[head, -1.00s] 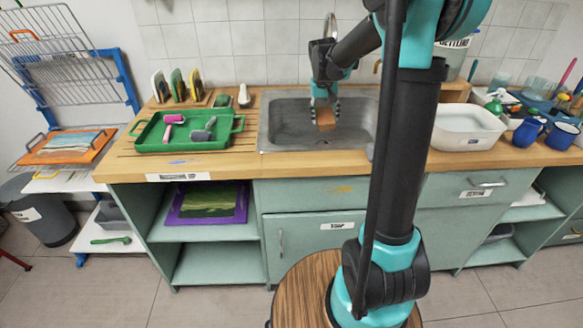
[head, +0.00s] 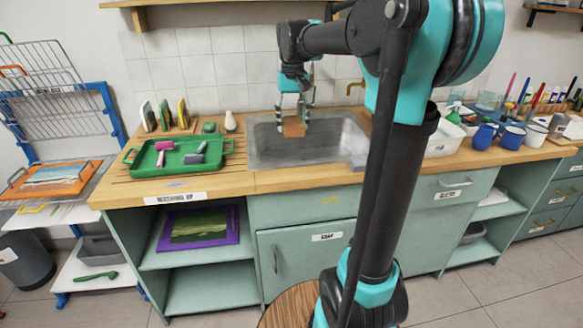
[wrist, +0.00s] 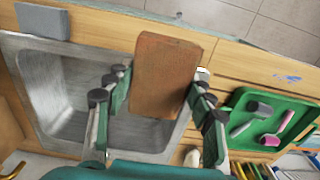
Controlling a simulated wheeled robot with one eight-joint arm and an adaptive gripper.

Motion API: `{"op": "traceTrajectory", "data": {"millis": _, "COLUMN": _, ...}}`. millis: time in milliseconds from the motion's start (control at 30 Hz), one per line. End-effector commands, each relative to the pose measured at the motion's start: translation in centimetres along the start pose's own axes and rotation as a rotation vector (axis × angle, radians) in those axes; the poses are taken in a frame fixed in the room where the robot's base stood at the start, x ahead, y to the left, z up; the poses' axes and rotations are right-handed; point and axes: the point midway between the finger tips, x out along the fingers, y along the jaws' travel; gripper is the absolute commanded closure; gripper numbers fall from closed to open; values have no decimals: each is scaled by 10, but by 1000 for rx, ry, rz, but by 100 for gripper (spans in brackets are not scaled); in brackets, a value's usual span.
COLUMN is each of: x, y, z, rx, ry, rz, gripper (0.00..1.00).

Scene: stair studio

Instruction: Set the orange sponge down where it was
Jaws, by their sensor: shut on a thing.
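The orange sponge (head: 294,127) is a brownish-orange block. My gripper (head: 294,116) is shut on it and holds it above the sink (head: 265,158). In the wrist view the sponge (wrist: 165,75) sits between the two fingers, which press on its sides, and it covers part of the sink's edge. The sink basin (wrist: 75,95) looks empty where it shows. I cannot tell the exact height of the sponge over the sink.
A green tray (head: 130,172) with rollers stands on the wooden counter left of the sink. Upright sponges or pads (head: 165,114) stand in a rack behind it. A grey block (wrist: 42,22) lies at the sink's edge. Blue mugs (head: 486,136) and a white tub (head: 440,143) are at right.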

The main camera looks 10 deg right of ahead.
Motion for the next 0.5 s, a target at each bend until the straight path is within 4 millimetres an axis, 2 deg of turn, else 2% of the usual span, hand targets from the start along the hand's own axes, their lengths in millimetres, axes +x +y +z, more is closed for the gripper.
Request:
{"op": "traceTrajectory", "data": {"millis": 33, "x": 13, "y": 0, "z": 0, "rx": 0, "ry": 0, "rz": 0, "gripper": 69}}
{"op": "traceTrajectory", "data": {"millis": 300, "x": 78, "y": 0, "z": -1, "rx": 0, "ry": 0, "rz": 0, "gripper": 69}}
{"op": "traceTrajectory", "data": {"millis": 500, "x": 108, "y": 0, "z": 0, "rx": 0, "ry": 1, "rz": 0, "gripper": 69}}
